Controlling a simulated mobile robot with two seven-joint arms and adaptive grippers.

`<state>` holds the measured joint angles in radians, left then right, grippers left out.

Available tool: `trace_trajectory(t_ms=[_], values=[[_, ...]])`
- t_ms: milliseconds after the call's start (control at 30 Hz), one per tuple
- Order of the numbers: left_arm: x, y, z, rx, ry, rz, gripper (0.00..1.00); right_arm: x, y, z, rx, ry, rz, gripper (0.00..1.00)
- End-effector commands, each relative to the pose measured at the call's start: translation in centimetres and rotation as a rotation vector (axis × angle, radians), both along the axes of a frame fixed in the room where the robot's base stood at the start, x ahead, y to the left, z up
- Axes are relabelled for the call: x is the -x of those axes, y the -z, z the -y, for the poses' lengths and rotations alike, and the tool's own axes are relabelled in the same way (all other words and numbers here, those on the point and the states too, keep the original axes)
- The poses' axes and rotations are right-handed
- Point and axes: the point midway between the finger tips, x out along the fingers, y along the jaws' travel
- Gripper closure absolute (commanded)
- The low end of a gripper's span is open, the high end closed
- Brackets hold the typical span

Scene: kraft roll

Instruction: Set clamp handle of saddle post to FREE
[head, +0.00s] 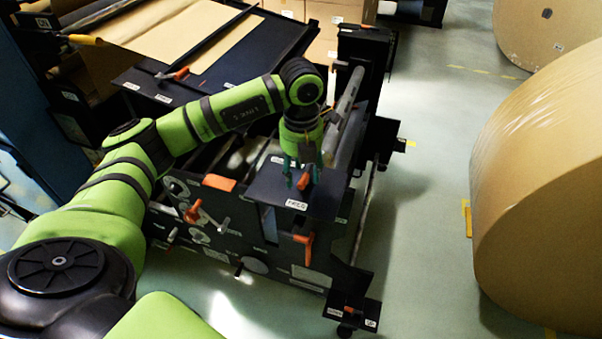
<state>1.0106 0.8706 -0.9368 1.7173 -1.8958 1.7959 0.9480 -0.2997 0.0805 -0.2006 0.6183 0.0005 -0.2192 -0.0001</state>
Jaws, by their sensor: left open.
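My left gripper (302,174) reaches in from the left and points down over a dark flat plate (268,187) on the black machine. Its teal fingers are apart. A small orange handle (304,181) shows at the fingertips, seemingly between them; I cannot tell whether they touch it. A white label (297,205) sits just in front of it, too small to read. Other orange handles are on the front panel: one upright (307,246), one at the left (193,212). I cannot tell which one is the saddle post's clamp handle, or its setting. My right gripper is out of view.
Large brown paper rolls (540,190) stand on the right, with clear green floor (425,230) between them and the machine. A grey bar (345,115) rises close to the right of my left gripper. A dark table with brown paper (180,40) lies behind my arm.

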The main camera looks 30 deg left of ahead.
Motion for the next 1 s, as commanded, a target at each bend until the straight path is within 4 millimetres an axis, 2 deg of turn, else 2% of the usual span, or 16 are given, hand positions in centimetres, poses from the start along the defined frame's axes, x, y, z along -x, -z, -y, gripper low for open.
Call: trace_trajectory(t_ms=[300,500,667,1000], values=[[-0.1,-6.8,0.0,0.0,0.0,0.005,0.48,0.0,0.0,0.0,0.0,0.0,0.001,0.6],[0.0,-9.7,0.0,-0.002,-0.001,0.003,0.48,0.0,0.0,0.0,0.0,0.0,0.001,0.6],[0.0,-10.6,0.0,-0.001,-0.001,0.0,0.48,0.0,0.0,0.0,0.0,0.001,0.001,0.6],[0.0,-10.6,0.0,-0.001,-0.001,0.0,0.48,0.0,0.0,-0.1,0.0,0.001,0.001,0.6]])
